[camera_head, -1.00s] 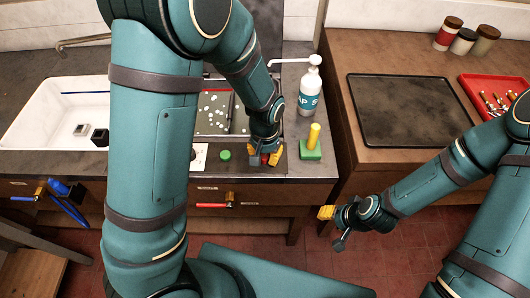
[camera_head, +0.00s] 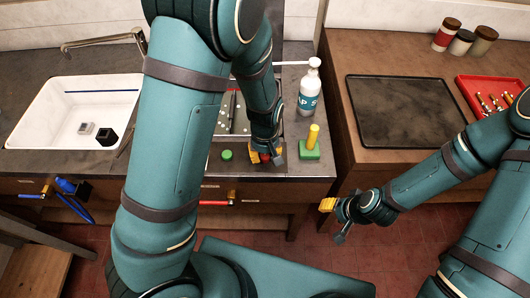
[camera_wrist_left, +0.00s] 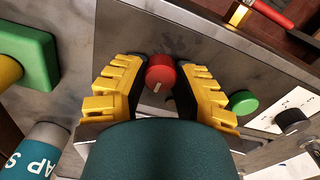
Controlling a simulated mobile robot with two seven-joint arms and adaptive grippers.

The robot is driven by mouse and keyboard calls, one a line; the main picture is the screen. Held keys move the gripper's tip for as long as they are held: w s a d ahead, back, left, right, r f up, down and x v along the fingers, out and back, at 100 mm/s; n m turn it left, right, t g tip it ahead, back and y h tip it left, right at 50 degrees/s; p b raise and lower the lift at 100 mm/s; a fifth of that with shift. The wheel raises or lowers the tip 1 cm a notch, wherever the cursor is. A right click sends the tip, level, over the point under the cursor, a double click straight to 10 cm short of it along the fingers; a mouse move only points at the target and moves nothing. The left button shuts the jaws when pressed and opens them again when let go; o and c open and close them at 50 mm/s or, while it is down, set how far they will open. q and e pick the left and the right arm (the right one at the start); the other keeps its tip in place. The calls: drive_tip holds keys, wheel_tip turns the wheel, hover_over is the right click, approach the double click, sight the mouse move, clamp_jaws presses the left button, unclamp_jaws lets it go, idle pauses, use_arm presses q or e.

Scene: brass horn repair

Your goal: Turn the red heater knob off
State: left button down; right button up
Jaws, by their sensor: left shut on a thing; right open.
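The red knob (camera_wrist_left: 161,73) sits on the grey metal panel, between the yellow-padded fingers of my left gripper (camera_wrist_left: 160,85). A short pale mark on its face points down and slightly left in the left wrist view. The left gripper is shut on the knob. In the head view the left gripper (camera_head: 266,155) is at the panel's front, mostly covering the knob. My right gripper (camera_head: 332,221) is open and empty, in front of the counter's edge, well away from the knob.
A green knob (camera_head: 227,155) is left of the left gripper. A green block with a yellow post (camera_head: 309,148) and a soap bottle (camera_head: 310,90) stand close on the right. A black knob (camera_wrist_left: 291,120) shows in the wrist view. A dark tray (camera_head: 407,110) lies further right.

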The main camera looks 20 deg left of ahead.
sight(265, 155)
idle(0.4)
use_arm(q)
drive_tip(key=c, duration=0.7)
unclamp_jaws()
wheel_tip(265, 155, up, 12)
drive_tip(key=shift+f, duration=0.1)
